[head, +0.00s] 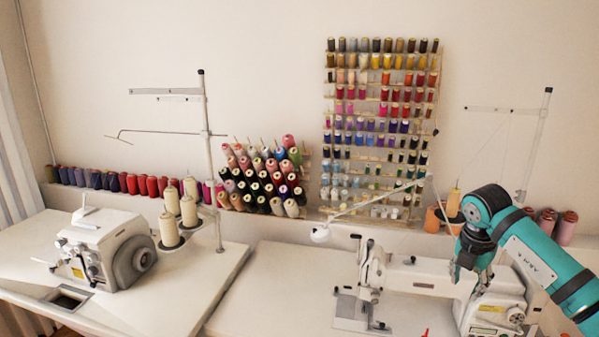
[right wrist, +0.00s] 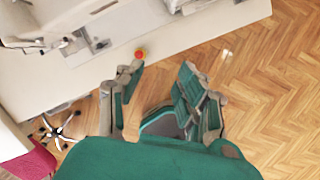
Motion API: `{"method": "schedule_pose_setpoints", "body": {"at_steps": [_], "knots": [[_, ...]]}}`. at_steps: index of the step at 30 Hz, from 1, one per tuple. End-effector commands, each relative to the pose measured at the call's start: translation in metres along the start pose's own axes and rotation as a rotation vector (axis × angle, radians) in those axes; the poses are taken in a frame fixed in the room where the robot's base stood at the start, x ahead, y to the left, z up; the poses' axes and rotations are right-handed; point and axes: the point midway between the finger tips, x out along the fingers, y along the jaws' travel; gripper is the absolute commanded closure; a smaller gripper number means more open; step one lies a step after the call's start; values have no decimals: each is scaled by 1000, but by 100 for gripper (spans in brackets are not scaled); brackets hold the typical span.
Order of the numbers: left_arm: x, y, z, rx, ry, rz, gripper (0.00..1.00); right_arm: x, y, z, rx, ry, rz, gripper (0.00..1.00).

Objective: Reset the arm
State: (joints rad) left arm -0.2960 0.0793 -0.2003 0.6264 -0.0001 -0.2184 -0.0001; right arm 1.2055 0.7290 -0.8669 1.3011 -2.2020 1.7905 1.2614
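My right arm, teal and dark grey, comes in from the right in the head view. Its gripper (head: 470,276) hangs fingers-down in front of the right sewing machine's white body. In the right wrist view the two fingers of this gripper (right wrist: 163,74) are spread apart with nothing between them. Wooden floor shows between and beyond them. My left arm and gripper are not in view.
The right sewing machine (head: 425,278) stands on a white table (head: 262,300). Another machine (head: 105,248) stands on the left table. Thread racks (head: 380,130) line the wall.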

Motion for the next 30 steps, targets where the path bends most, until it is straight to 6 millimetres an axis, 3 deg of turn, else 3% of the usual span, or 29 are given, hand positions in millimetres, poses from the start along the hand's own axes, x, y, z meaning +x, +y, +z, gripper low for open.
{"method": "schedule_pose_setpoints", "body": {"at_steps": [8, 11, 14, 15, 18, 20, 23, 26, 30], "knots": [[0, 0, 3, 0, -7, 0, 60, 55, 38, -65, -100, 238, 164, 63], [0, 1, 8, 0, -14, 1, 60, 79, 56, -102, -124, 369, 269, 63], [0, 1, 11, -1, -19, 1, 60, 109, 80, -156, -110, 551, 434, 63], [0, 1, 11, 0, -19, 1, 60, 123, 91, -182, -75, 640, 526, 63], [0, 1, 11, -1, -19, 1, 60, 158, 113, -234, 137, 831, 780, 63], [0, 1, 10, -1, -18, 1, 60, 186, 115, -250, 332, 885, 897, 63], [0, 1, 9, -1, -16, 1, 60, 251, 93, -264, 721, 872, 990, 63], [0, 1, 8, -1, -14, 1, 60, 311, 52, -275, 1019, 792, 966, 63], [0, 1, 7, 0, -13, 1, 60, 385, -20, -305, 1329, 658, 838, 63]]}}
